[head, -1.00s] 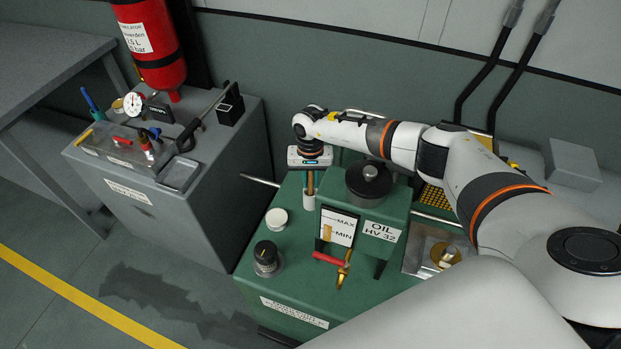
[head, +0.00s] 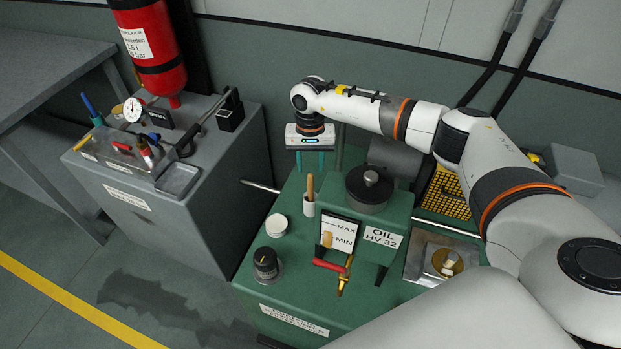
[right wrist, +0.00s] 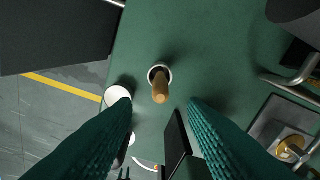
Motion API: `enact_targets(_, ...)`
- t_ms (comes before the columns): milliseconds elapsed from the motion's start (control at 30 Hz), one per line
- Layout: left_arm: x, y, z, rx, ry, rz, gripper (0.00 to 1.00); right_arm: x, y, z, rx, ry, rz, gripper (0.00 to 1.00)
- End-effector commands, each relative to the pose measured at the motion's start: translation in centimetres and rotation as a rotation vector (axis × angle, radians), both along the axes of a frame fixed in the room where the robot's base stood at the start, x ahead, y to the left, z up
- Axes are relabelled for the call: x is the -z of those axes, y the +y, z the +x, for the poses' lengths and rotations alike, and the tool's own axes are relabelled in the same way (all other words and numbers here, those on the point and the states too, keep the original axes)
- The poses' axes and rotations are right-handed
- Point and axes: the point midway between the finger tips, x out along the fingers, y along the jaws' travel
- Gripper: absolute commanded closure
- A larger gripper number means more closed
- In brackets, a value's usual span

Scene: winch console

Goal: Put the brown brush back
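The brown brush (head: 310,186) stands in a small white cup (head: 309,207) on the green console, its handle pointing up. In the right wrist view the brush (right wrist: 160,88) shows from above, inside the cup's round rim (right wrist: 153,71). My right gripper (head: 311,164) is above and behind the brush in the head view, its two green fingers apart with nothing between them. The fingers (right wrist: 160,108) also show wide apart in the right wrist view, clear of the brush. My left gripper is not in view.
A white round lid (head: 277,225) and a black knob (head: 265,262) sit left of the cup. The oil tank (head: 370,190) with its dark cap stands close on the right. A grey cabinet (head: 215,210) with tools is further left.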

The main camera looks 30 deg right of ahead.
Motion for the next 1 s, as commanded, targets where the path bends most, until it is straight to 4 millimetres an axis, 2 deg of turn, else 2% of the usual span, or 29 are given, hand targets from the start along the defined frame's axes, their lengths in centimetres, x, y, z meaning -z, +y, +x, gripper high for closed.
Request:
enact_targets(100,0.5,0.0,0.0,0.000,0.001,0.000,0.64,-1.9,-0.1,0.2,0.000,-0.002,0.000,0.61)
enact_targets(300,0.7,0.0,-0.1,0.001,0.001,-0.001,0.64,-3.6,-0.1,0.2,0.000,-0.001,0.000,0.61)
enact_targets(833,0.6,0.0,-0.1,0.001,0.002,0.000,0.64,-3.8,-0.1,0.2,0.000,0.000,-0.001,0.61)
enact_targets(933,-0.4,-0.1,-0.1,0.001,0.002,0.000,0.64,-4.8,-0.1,0.2,0.000,0.000,0.000,0.61)
enact_targets(1000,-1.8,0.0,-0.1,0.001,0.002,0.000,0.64,-6.3,-0.1,0.2,0.000,0.000,0.000,0.61)
